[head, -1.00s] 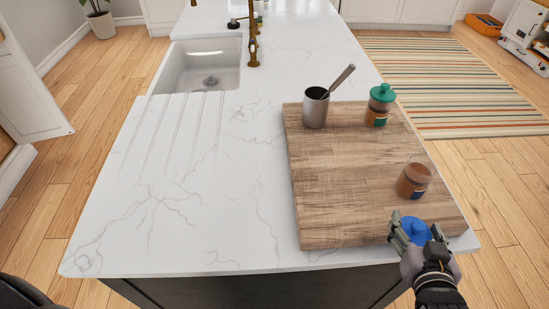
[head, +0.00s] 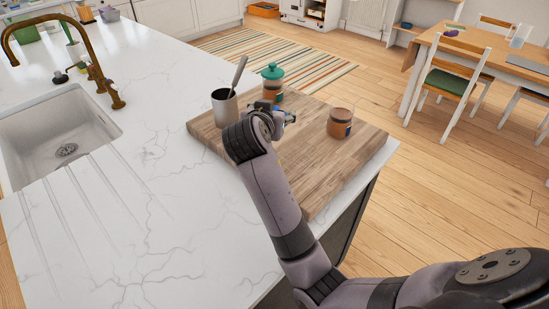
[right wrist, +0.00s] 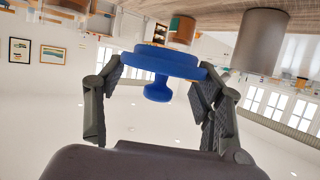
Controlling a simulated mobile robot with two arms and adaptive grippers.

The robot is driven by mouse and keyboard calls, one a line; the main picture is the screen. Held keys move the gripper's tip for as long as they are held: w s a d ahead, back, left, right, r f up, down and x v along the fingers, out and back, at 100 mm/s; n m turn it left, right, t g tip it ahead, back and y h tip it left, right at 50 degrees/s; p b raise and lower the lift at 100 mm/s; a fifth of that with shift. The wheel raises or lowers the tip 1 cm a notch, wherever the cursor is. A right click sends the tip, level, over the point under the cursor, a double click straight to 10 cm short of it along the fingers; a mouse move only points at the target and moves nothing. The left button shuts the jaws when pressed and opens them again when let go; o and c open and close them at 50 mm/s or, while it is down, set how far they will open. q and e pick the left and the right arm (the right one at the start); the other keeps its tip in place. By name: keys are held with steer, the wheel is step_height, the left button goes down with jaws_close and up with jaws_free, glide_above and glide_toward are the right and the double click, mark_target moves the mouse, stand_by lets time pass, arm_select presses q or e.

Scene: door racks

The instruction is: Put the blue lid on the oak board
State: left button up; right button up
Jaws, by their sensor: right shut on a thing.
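My right gripper (head: 276,113) is over the oak board (head: 305,178), towards the metal cup's side. It is shut on the blue lid, which shows clearly in the right wrist view (right wrist: 158,64), held between the two fingers with its knob facing away from the board. In the head view the lid is mostly hidden behind the gripper. The wrist view shows the lid apart from the board, in the air. My left gripper is not in view.
On the board stand a metal cup (head: 224,108) with a utensil, a green-lidded jar (head: 272,88) and an open brown jar (head: 340,124). The board's near part is clear, though my arm crosses above it. A sink (head: 50,130) is at the left.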

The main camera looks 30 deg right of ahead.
steer(key=r+m+g+h, duration=0.1)
steer(key=r, duration=0.1)
steer(key=r+m, duration=0.1)
steer(key=r, duration=0.2)
steer(key=w+d+r+m+g+h+b, duration=0.1)
steer(key=r, duration=0.2)
steer(key=shift+r+g+h, duration=0.15)
steer(key=shift+g+h, duration=0.15)
steer(key=shift+s+r, duration=0.15)
steer(key=shift+r, duration=0.1)
steer(key=shift+f, duration=0.3)
step_height(320, 180, down, 14)
steer(key=shift+r+p, duration=0.2)
steer(key=shift+p, duration=0.85)
step_height(320, 180, down, 5)
steer(key=shift+f+p, duration=0.2)
steer(key=shift+p, duration=0.15)
